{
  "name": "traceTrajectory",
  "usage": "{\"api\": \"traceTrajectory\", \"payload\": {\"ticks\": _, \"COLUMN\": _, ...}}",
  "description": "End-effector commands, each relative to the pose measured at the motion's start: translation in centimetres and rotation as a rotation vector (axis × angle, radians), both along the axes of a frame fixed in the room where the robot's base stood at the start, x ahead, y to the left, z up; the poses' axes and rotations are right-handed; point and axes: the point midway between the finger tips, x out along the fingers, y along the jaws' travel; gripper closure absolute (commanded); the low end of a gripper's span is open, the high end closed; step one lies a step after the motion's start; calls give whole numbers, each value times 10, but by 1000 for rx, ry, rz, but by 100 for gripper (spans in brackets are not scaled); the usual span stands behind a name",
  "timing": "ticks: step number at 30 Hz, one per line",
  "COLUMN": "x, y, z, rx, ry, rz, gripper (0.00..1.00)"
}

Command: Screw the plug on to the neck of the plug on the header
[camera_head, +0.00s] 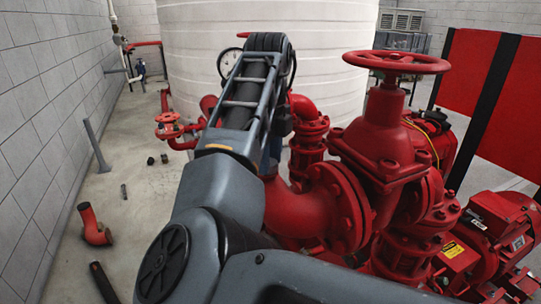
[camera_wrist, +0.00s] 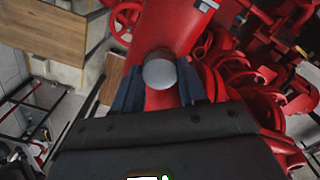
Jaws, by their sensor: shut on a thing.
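In the wrist view, my gripper (camera_wrist: 160,83) has its two dark blue fingers shut on a round grey plug (camera_wrist: 160,70). The plug's smooth face is toward the camera. A red pipe, which looks like the header (camera_wrist: 168,27), lies directly behind the plug and runs up the picture. The neck on the header is hidden behind the plug, so I cannot tell whether they touch. In the head view my own arm hides the gripper, the plug and the neck.
A red valve with a handwheel (camera_head: 397,62) stands right of my arm, with a red pump motor (camera_head: 497,240) beyond. A white tank (camera_head: 200,55) is behind. A loose red elbow (camera_head: 94,226) lies on the floor at left. Red pipework (camera_wrist: 240,80) crowds the right of the wrist view.

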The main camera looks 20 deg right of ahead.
Motion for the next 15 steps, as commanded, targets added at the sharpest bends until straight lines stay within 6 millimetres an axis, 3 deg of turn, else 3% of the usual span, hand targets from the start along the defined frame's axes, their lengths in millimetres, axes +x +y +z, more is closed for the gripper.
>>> {"api": "traceTrajectory", "payload": {"ticks": 7, "x": 0, "y": 0, "z": -1, "rx": 2, "ry": 0, "rz": -277, "gripper": 100}}
{"api": "traceTrajectory", "payload": {"ticks": 15, "x": 0, "y": 0, "z": 0, "rx": 0, "ry": 1, "rz": -337, "gripper": 100}}
